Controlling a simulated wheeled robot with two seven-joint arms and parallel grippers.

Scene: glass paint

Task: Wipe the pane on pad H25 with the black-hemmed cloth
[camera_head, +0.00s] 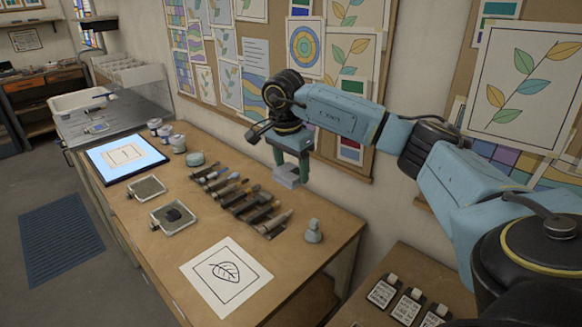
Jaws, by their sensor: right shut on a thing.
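My right gripper (290,160) points down above the back edge of the workbench, shut on a small pale grey block-like thing (287,178). It may be a folded cloth, but I can make out no black hem. A grey square pad or pane (147,187) lies on the bench left of the tool row. A second one with a dark patch (173,216) lies nearer. A lit light panel (127,155) with a framed sheet or pane lies farther left. I cannot read a label H25 anywhere. My left gripper is not in view.
The tool rack (245,200) with brushes and handles lies below and left of my right gripper. Several jars (178,143) stand at the back left, a small bottle (313,232) at the right. A leaf drawing (226,272) lies in front. Labelled cards (383,291) lie on the lower right surface.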

